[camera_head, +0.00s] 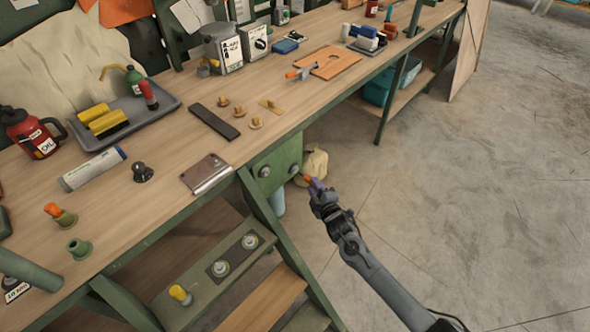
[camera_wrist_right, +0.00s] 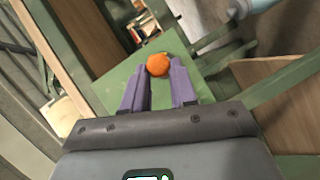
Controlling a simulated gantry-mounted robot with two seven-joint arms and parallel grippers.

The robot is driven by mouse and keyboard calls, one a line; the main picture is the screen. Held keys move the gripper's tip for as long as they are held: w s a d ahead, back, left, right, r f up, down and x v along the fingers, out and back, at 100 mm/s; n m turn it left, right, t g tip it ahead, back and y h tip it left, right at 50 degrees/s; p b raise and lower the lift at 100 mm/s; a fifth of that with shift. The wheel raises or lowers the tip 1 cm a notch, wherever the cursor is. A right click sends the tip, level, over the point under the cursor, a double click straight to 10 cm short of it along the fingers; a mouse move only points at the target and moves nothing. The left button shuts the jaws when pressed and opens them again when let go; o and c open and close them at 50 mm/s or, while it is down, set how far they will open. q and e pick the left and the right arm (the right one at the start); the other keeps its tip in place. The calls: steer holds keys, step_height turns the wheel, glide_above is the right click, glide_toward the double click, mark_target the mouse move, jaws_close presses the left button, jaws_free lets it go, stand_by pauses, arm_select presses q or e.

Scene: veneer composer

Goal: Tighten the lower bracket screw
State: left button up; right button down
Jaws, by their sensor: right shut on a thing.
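My right gripper (camera_head: 313,184) is at the front of the bench, beside the green bracket plate (camera_head: 279,168). Two grey round screw heads, one on the left (camera_head: 264,171) and one on the right (camera_head: 294,169), show on that plate. The gripper is shut on an orange-ended piece (camera_head: 308,180), close to the right screw head; I cannot tell whether they touch. In the right wrist view the orange round end (camera_wrist_right: 158,65) shows between the purple fingertips, in front of the green plate (camera_wrist_right: 120,82). The rest of the piece is hidden. My left gripper is out of view.
Below, a green-grey shelf beam (camera_head: 205,285) carries a dark plate with two round fittings (camera_head: 235,256) and a yellow-topped knob (camera_head: 180,294). A slanted green leg (camera_head: 285,240) stands close to the gripper. A metal-edged block (camera_head: 206,173) lies at the bench edge. The floor at right is clear.

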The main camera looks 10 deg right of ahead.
stand_by(0.3)
steer(key=shift+w+a+b, duration=0.35)
steer(key=shift+w+b, duration=0.05)
steer(key=shift+w, duration=0.15)
stand_by(0.3)
steer(key=shift+w, duration=0.1)
stand_by(0.8)
steer(key=m+g+p, duration=0.1)
steer(key=p, duration=0.1)
steer(key=r+m+g+y+p, duration=0.1)
steer(key=m+p, duration=0.1)
steer(key=m+g+y+p, duration=0.1)
steer(key=p, duration=0.1)
steer(key=shift+w+d+r+p, duration=0.25)
steer(key=shift+d+r+p, duration=0.05)
steer(key=shift+w+f+m+g+y, duration=0.1)
steer(key=shift+m+g+y, duration=0.3)
steer(key=shift+m, duration=0.3)
steer(key=shift+d+f+m+g+y, duration=0.2)
steer(key=shift+m+g+y, duration=0.1)
steer(key=shift+m, duration=0.2)
steer(key=shift+a, duration=0.1)
